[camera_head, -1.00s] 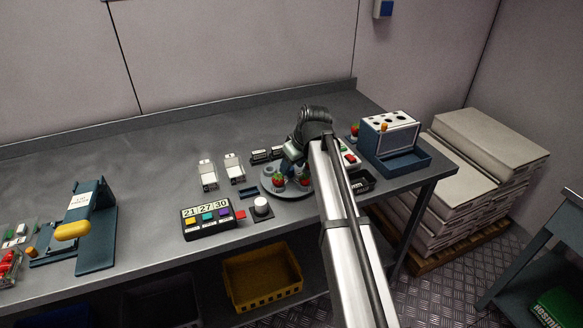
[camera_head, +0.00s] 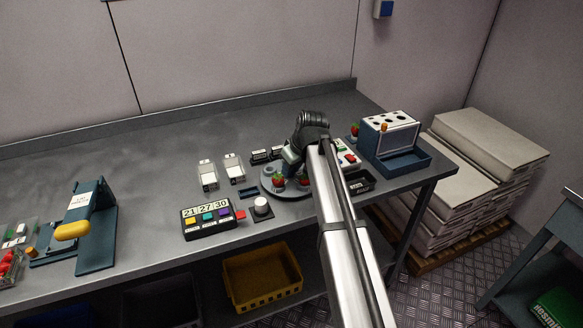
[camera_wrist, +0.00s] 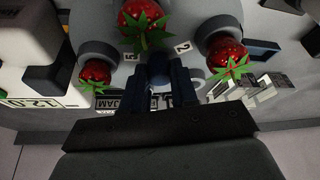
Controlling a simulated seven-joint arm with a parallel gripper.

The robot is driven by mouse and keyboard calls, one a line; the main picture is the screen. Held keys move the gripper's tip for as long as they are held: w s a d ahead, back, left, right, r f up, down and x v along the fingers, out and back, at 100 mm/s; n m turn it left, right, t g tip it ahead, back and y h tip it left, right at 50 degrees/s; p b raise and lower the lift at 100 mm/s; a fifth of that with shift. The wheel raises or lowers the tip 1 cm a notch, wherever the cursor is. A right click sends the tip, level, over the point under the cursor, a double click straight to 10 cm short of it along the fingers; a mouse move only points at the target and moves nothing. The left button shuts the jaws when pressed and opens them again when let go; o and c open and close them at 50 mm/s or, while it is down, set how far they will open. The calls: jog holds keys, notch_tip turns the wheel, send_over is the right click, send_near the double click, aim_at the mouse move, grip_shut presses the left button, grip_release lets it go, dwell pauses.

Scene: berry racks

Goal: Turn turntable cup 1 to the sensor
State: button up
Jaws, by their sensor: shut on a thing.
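The turntable (camera_head: 284,193) is a round grey plate with raised cups, standing on the bench in the middle right of the head view. Two strawberries (camera_head: 278,181) show on its near side. In the wrist view the turntable (camera_wrist: 187,38) carries red strawberries with green leaves, one at the left (camera_wrist: 95,71), one at the top (camera_wrist: 143,18) and one at the right (camera_wrist: 226,50). Marks like "3" and "2" show between cups; I cannot make out cup 1. My gripper (camera_wrist: 160,80) is shut on a dark blue knob (camera_wrist: 159,68) between the cups. My arm partly hides the turntable in the head view.
A blue-grey box with a holed white top (camera_head: 391,133) stands right of the turntable. A panel with coloured buttons (camera_head: 208,216) and a white round knob (camera_head: 261,205) are at its front left. White clear-lidded trays (camera_head: 207,174) stand behind left.

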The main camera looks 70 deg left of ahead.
grip_shut()
jog(key=shift+n, duration=0.5)
jog(key=shift+w+a+n+g+h, duration=0.1)
jog(key=shift+n+g+h, duration=0.4)
jog(key=shift+n, duration=0.9)
jog(key=shift+w+a+n+g+h, duration=0.1)
jog(key=shift+n+g+h, duration=0.35)
jog(key=shift+n, duration=0.95)
jog(key=shift+n+g+h, duration=0.45)
jog(key=shift+n+g, duration=0.1)
jog(key=shift+n, duration=1.35)
jog(key=shift+a+n+h, duration=0.15)
jog(key=shift+n+h, duration=0.45)
jog(key=shift+n, duration=1.4)
jog(key=o, duration=0.8)
grip_release()
